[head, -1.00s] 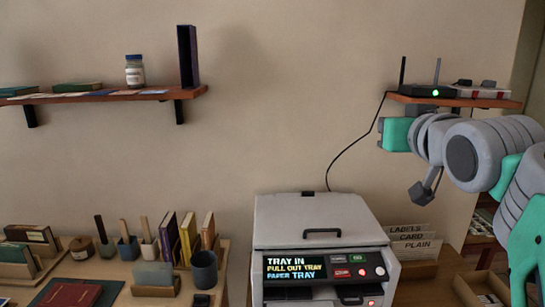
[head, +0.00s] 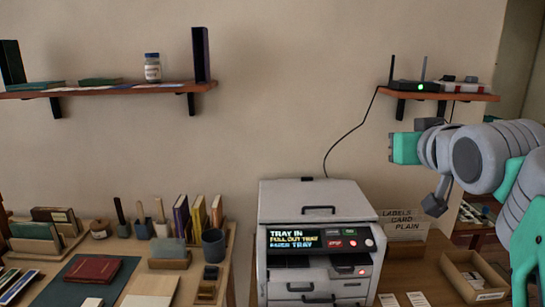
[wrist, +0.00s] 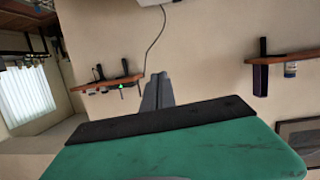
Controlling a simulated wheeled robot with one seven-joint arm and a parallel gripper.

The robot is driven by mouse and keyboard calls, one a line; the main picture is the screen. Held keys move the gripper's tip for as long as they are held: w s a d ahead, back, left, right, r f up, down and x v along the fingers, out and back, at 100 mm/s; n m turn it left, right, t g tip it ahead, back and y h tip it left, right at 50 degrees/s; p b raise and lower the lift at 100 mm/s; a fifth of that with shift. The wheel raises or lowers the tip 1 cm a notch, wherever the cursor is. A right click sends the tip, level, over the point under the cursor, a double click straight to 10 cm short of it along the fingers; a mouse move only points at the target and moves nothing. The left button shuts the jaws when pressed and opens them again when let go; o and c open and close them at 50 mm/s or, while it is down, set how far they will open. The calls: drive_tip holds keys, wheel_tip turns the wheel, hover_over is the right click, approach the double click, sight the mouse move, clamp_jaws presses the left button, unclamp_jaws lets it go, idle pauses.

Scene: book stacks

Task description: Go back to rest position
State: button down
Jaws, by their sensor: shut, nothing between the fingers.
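My gripper (wrist: 158,78) shows in the wrist view as two grey fingers together, beyond the black strip and green hand. It is shut and empty. In the head view my grey and green arm is raised at the right, below the small wall shelf (head: 468,97). The fingers cannot be made out clearly there. In the wrist view the fingers appear against the bare wall, touching nothing visible.
A printer (head: 310,205) with a lit display stands below and left of my arm. A router (head: 415,85) sits on the small shelf. A cardboard box (head: 470,285) lies below my arm. The desk (head: 215,262) at left holds books and cups. Wall space between the shelves is clear.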

drive_tip(key=s+d+f+m+g, duration=0.1)
drive_tip(key=s+d+f+g, duration=0.15)
drive_tip(key=f, duration=0.65)
drive_tip(key=s+d+f+m+g+h, duration=0.1)
drive_tip(key=s+f+g, duration=0.25)
drive_tip(key=f, duration=0.65)
drive_tip(key=s+d+f+m+g, duration=0.1)
drive_tip(key=s+f+m+g, duration=0.15)
drive_tip(key=f, duration=0.65)
drive_tip(key=s+a+f+n+g+p, duration=0.25)
drive_tip(key=s+a+f, duration=0.25)
drive_tip(key=s+f, duration=0.3)
drive_tip(key=a+f+n+y+p, duration=0.1)
drive_tip(key=a+n, duration=0.1)
drive_tip(key=a, duration=0.6)
drive_tip(key=shift+w+a+f+g+y, duration=0.15)
drive_tip(key=shift+a+f+g+y, duration=0.1)
drive_tip(key=shift+a+g+y, duration=0.15)
